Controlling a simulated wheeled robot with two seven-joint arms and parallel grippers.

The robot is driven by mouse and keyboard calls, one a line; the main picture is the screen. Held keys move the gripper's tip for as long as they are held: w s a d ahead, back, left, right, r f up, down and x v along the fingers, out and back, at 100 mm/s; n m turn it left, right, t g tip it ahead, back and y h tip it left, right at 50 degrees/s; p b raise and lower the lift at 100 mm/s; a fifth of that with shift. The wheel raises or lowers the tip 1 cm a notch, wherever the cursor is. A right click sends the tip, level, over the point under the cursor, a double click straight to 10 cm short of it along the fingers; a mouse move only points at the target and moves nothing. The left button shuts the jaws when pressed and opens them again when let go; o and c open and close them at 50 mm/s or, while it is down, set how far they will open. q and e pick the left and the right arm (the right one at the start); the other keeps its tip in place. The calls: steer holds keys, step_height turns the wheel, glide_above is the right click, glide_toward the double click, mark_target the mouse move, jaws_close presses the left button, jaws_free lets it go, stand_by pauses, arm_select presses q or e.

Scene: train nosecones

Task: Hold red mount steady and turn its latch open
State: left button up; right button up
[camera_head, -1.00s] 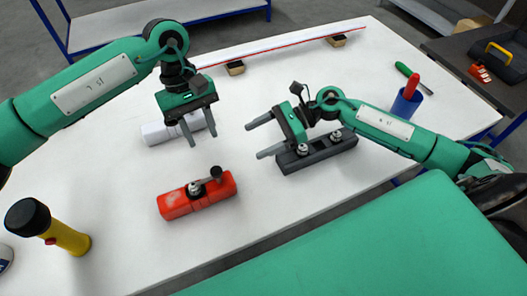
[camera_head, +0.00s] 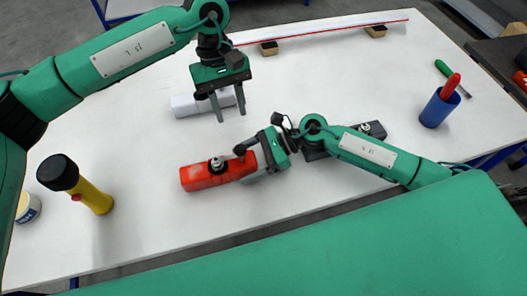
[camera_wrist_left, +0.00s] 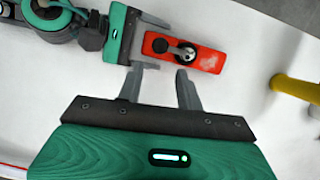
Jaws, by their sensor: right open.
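The red mount (camera_head: 205,178) lies on the white table, with a metal knob and a dark latch lever (camera_head: 238,151) on top, the lever pointing toward its right end. My right gripper (camera_head: 252,163) is low at that right end, with its open fingers on either side of the end; contact cannot be told. The left wrist view shows the red mount (camera_wrist_left: 208,62) and the right gripper's fingers (camera_wrist_left: 145,43) at its end. My left gripper (camera_head: 230,116) is open and empty, above the table behind the red mount.
A white block (camera_head: 188,105) lies behind the left gripper. A dark grey mount (camera_head: 373,129) is partly hidden under my right arm. A yellow flashlight (camera_head: 92,195) stands at left, a blue cup (camera_head: 438,109) at right. The table between flashlight and red mount is clear.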

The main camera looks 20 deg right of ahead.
mark_target(240, 148)
steer(key=shift+x, duration=0.9)
steer(key=c, duration=1.1)
arm_select(q)
steer(key=shift+o, duration=1.1)
arm_select(e)
steer(key=shift+c, duration=0.4)
arm_select(q)
steer(key=shift+o, duration=0.2)
steer(key=s+r+n+t, duration=0.1)
steer(key=n, duration=0.1)
steer(key=s+n+t, duration=0.1)
steer(key=n, duration=0.1)
steer(key=shift+s+d+r+y, duration=0.2)
steer(key=shift+r+y, duration=0.1)
steer(key=shift+r, duration=0.1)
steer(key=f+n, duration=0.1)
steer(key=f, duration=0.2)
steer(key=s+f+n+t, duration=0.1)
steer(key=f, duration=0.3)
steer(key=f+n+t, duration=0.1)
steer(key=f+n, duration=0.1)
steer(key=f, duration=0.1)
steer(key=shift+s+d+f, duration=0.1)
steer(key=shift+s+f, duration=0.25)
steer(key=shift+f, duration=0.05)
